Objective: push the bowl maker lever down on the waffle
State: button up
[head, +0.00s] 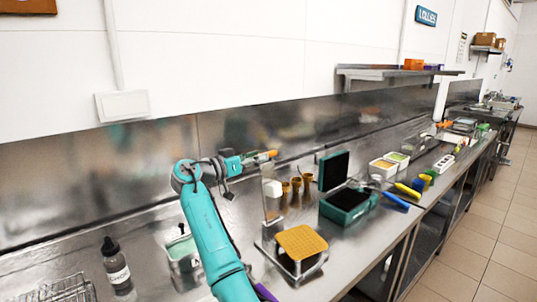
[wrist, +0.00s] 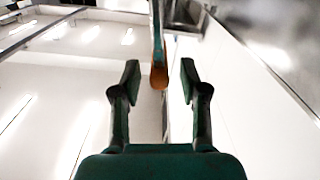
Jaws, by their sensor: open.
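The bowl maker (head: 272,250) stands on the steel counter, a base with an upright post topped by a white block. A golden square waffle (head: 302,242) with a grid pattern lies flat on its base. My gripper (head: 247,160) is above and left of the waffle, near the top of the post. An orange tip shows at its end; it looks like the lever's end (head: 271,154). In the wrist view, my gripper (wrist: 160,72) is open, with a teal bar with an orange-brown end (wrist: 158,75) between the fingertips. I cannot tell whether they touch it.
Brown cones (head: 295,189) stand behind the waffle. An open black-and-teal waffle iron (head: 346,206) is to its right. Tubs (head: 383,166) and coloured utensils (head: 408,190) lie farther right.

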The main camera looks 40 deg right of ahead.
aim_at(276, 151)
jog(key=shift+w+d, duration=0.1)
jog(key=shift+d, duration=2.6)
jog(key=shift+c, duration=0.3)
grip_shut()
